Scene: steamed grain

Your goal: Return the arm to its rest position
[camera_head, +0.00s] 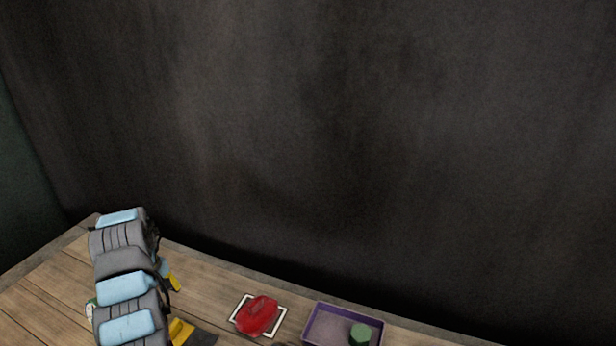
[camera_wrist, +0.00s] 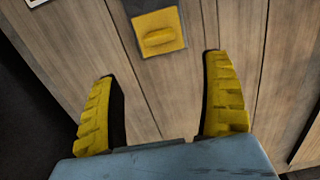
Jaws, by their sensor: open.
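My arm (camera_head: 125,262), grey and light blue, stands at the left of the head view over the wooden table. My gripper (camera_wrist: 158,66) shows in the wrist view with its two yellow ridged fingers spread wide apart. Nothing is between the fingers; only bare wooden planks show there. In the head view my gripper is mostly hidden behind the arm.
A yellow square with a raised lump (camera_wrist: 159,33) lies on the table beyond the fingertips. A red object (camera_head: 257,315) rests on a white-edged square (camera_head: 238,319). A purple tray (camera_head: 313,326) holds a green object (camera_head: 360,335). A dark wall (camera_head: 330,150) rises behind.

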